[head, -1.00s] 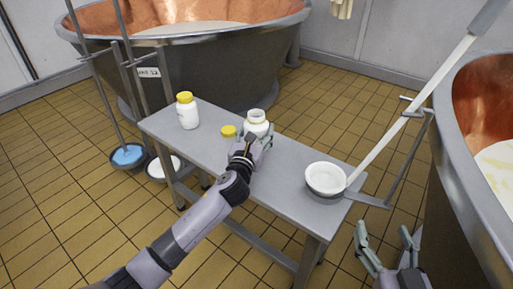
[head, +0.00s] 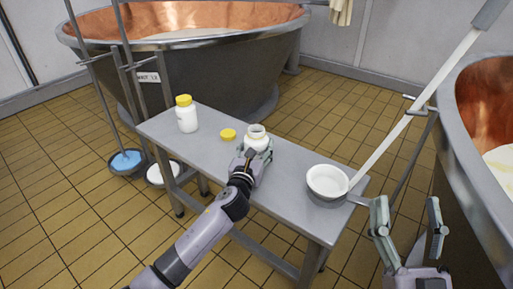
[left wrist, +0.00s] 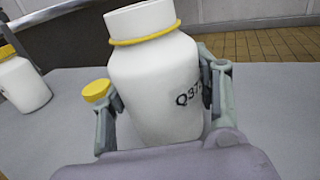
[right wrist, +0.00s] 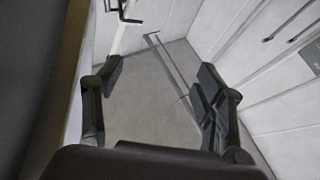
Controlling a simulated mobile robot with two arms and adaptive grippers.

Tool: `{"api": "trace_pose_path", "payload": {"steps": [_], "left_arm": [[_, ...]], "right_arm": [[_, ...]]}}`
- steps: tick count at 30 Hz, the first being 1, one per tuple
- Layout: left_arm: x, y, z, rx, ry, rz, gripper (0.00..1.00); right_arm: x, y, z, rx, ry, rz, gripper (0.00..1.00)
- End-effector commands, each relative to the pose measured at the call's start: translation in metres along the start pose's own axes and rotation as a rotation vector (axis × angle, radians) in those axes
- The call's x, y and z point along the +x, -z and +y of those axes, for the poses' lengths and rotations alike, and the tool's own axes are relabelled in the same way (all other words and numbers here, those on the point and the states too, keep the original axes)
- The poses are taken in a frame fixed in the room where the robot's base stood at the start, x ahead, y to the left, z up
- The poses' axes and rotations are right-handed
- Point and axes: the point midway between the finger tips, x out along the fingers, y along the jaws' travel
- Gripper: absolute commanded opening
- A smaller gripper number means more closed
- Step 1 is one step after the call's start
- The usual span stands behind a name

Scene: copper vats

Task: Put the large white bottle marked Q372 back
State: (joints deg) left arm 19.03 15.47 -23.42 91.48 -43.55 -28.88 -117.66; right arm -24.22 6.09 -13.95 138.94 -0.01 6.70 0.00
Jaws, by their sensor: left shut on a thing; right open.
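The large white bottle (head: 257,137) is uncapped at the table's far long edge in the head view. In the left wrist view the bottle (left wrist: 155,85) is upright, with a yellow neck ring and the mark "Q37", its end covered by a finger. My left gripper (head: 253,158) is shut around its body; the left wrist view shows its fingers (left wrist: 163,92) on both sides. The bottle's base is hidden. A loose yellow cap (head: 228,134) lies on the table left of it. My right gripper (head: 408,225) is open and empty beyond the table's right end.
The grey table (head: 205,160) also holds a yellow-capped white bottle (head: 187,118) on the left and a white bowl (head: 327,181) on the right. Copper vats stand behind (head: 190,70) and at right (head: 470,150). A blue-filled bowl (head: 126,160) and a white one (head: 160,174) are low at left.

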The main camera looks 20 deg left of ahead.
Motion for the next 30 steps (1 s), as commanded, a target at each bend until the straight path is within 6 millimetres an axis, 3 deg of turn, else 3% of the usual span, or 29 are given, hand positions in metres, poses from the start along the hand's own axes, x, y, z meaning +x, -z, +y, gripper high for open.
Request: {"api": "trace_pose_path", "payload": {"steps": [6, 7, 15, 27, 30], "left_arm": [[0.000, 0.002, 0.000, 0.000, 0.000, -0.001, 0.14], [0.000, 0.003, 0.000, 0.000, 0.000, 0.000, 0.57], [0.000, 0.002, 0.000, 0.001, 0.000, 0.000, 0.75], [0.000, 0.000, 0.000, 0.000, 0.000, 0.000, 0.76], [-0.007, 0.000, 0.000, 0.001, 0.001, 0.002, 0.76]], "right_arm": [[0.000, 0.004, 0.000, 0.001, 0.001, 0.021, 0.65], [0.000, 0.005, -0.001, 0.001, 0.001, 0.026, 0.65], [0.000, 0.004, -0.001, 0.001, 0.001, 0.024, 0.65], [0.001, 0.003, -0.001, 0.001, 0.001, 0.015, 0.65], [0.001, -0.006, 0.002, -0.003, -0.003, -0.046, 0.65]]}}
